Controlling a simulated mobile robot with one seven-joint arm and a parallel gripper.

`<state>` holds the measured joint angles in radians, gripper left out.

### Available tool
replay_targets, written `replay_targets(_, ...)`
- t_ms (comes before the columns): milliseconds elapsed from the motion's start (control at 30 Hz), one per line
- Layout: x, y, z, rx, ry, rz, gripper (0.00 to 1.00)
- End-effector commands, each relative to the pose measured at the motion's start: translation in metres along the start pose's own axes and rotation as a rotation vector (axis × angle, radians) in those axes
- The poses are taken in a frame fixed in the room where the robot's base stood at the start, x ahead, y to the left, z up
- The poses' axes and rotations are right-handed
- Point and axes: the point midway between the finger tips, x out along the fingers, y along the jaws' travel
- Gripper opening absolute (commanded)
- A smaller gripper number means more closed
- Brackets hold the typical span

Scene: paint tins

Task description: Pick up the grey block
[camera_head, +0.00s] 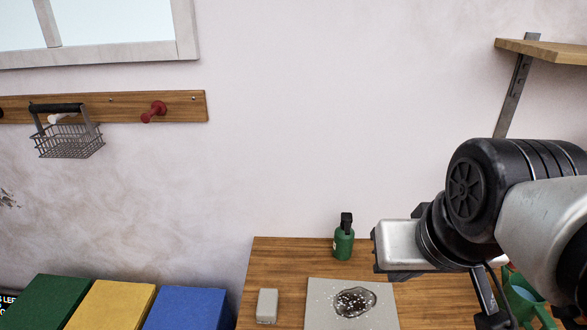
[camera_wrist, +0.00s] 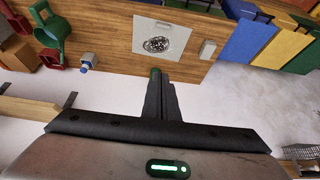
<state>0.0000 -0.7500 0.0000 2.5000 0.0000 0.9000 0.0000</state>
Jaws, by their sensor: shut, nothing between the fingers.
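The grey block (camera_head: 267,306) is a small, pale, upright-looking piece on the wooden table, left of a flat grey plate with a dark speckled patch. It also shows in the wrist view (camera_wrist: 207,49), right of the plate. My gripper (camera_wrist: 161,78) is shut and empty, with its two dark fingers together. It is well apart from the block. In the head view my arm comes in from the right, over the table's right side, and the fingertips are hard to make out there.
The speckled plate (camera_head: 322,292) lies mid-table. A green bottle (camera_head: 344,243) stands behind it, near the wall. Green, yellow and blue bins (camera_head: 110,305) stand left of the table (camera_head: 285,257). A wire basket (camera_head: 68,142) hangs on a peg rail. A shelf (camera_head: 545,50) is at upper right.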

Motion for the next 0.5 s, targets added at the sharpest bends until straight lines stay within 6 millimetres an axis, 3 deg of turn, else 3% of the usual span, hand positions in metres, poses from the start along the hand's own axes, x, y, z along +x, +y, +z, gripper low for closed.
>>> replay_targets(400, 0.0, 0.0, 0.0, 0.0, 0.0, 0.0, 0.0)
replay_targets(500, 0.0022, -0.0007, 0.0, 0.0, -0.001, -0.001, 0.14)
